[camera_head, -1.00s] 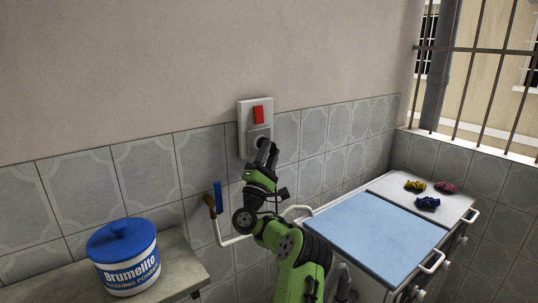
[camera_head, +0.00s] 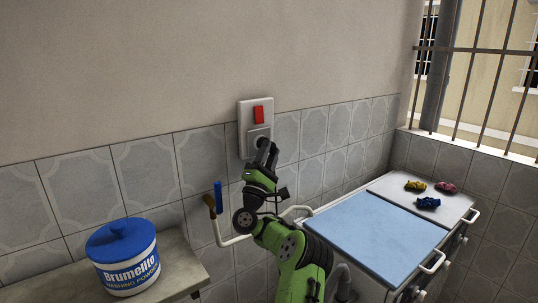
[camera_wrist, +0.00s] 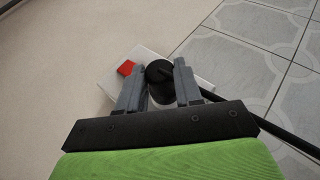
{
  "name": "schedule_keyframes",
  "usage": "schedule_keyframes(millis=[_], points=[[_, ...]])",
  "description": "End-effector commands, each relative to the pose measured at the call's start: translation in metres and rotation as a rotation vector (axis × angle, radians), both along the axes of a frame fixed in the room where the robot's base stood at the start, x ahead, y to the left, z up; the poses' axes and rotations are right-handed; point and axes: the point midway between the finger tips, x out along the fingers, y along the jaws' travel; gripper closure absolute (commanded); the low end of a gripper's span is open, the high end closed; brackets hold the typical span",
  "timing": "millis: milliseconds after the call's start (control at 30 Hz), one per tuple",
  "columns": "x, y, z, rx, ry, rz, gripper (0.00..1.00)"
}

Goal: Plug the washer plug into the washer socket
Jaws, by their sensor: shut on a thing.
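The washer plug (camera_wrist: 159,72) is a black round plug with a black cable (camera_wrist: 262,134) running off to the lower right in the wrist view. My gripper (camera_wrist: 158,78) is shut on the plug, one grey finger on each side. In the head view my gripper (camera_head: 262,150) is at the lower part of the wall plate. The washer socket (camera_head: 258,132) is the grey square on the white plate (camera_head: 243,110), below a red switch (camera_head: 258,115). The red switch also shows in the wrist view (camera_wrist: 126,68). The plug covers the socket face, so I cannot tell whether its pins are inside.
The washer (camera_head: 378,232) with a blue lid stands at the right, with several small coloured cloths (camera_head: 428,202) on its far end. A washing powder tub (camera_head: 124,258) sits on a ledge at the left. White pipes (camera_head: 232,240) with a blue-handled tap run below the socket.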

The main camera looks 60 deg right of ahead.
Motion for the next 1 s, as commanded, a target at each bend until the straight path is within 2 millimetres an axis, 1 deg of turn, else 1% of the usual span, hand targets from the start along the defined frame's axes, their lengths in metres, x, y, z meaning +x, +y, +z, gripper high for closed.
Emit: schedule_keyframes(millis=[267, 833, 867, 1000], points=[[0.000, 0.000, 0.000, 0.000, 0.000, 0.000, 0.96], [0.010, -0.005, 0.001, 0.000, -0.001, 0.001, 0.96], [0.010, -0.005, 0.000, 0.000, -0.001, 0.000, 0.61], [0.010, -0.005, 0.000, -0.001, -0.001, 0.001, 0.39]])
